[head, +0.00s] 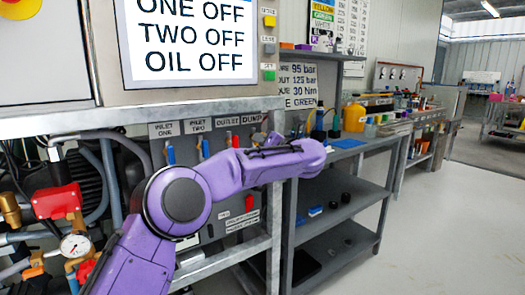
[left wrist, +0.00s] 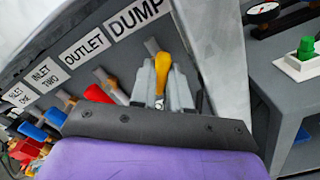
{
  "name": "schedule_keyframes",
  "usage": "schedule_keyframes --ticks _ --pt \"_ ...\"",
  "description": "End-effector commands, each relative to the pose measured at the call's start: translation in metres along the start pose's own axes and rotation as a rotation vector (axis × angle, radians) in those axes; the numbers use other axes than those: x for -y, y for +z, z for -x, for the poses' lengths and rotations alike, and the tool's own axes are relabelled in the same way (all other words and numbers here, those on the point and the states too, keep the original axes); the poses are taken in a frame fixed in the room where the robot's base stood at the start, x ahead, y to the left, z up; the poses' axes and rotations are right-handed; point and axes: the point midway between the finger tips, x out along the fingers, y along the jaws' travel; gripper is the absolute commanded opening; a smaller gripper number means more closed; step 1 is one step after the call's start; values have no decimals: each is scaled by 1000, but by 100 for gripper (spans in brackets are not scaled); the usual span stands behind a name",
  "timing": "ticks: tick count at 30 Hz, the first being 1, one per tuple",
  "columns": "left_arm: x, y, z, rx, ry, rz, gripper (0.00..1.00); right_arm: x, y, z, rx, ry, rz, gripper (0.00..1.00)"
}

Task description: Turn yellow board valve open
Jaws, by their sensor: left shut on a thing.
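The yellow valve handle (left wrist: 163,72) sits under the DUMP label on the grey valve board (left wrist: 115,60) in the left wrist view. It points down along the board, with its upper end near a grey stem. My left gripper (left wrist: 163,82) has its two grey fingers on either side of the yellow handle and is shut on it. In the head view my purple left arm crosses in front of the board (head: 195,148) and hides the yellow handle and the fingers. My right gripper is not in view.
Beside it hang a red handle (left wrist: 98,94) under OUTLET and blue handles (left wrist: 56,117) under the INLET labels. A grey frame post stands just right of the DUMP valve. A shelf bench (head: 345,180) is to the right; open floor (head: 440,230) lies beyond.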

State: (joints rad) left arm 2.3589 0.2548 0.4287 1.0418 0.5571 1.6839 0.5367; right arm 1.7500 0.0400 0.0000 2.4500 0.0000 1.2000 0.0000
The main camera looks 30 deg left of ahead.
Motion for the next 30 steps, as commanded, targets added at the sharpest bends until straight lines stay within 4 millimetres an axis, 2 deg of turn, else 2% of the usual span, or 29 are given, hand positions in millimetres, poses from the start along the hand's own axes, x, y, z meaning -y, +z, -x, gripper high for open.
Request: schedule_keyframes --ticks 1,12,21,30 --pt "4 -5 0 -3 -1 45 0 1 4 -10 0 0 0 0" --pt "4 -4 0 -2 -1 381 0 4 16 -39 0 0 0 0" --pt "3 -3 0 -2 -1 578 0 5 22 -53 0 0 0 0" --pt "2 -1 0 -2 -1 670 0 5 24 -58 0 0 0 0"
